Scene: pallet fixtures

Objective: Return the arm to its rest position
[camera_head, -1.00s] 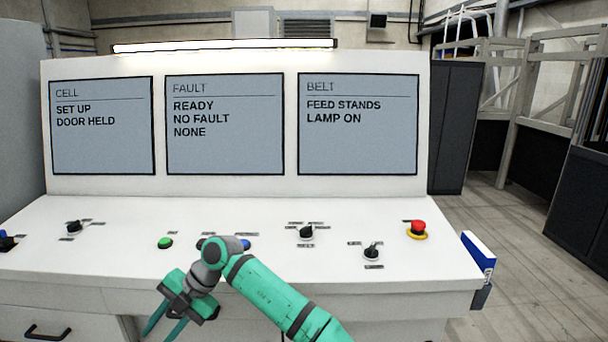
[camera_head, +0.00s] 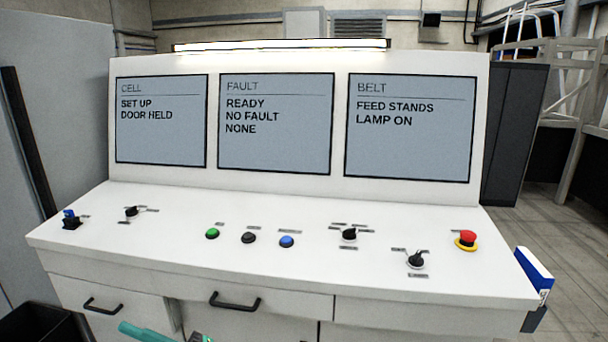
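Only a small part of my arm shows, at the bottom edge of the head view. A teal piece, which looks like part of my gripper (camera_head: 146,332), lies there in front of the console drawers, with a small green bit to its right. The rest is cut off by the frame, so whether it is open or shut cannot be seen. The white console (camera_head: 300,275) stands ahead, and nothing of mine covers its controls.
The console top holds a key-like blue switch (camera_head: 71,220), green (camera_head: 212,233), black (camera_head: 248,237) and blue (camera_head: 287,241) buttons, black selector knobs (camera_head: 349,235) and a red emergency button (camera_head: 467,239). Drawer handles (camera_head: 235,301) stick out in front. A dark bin (camera_head: 40,325) sits at lower left.

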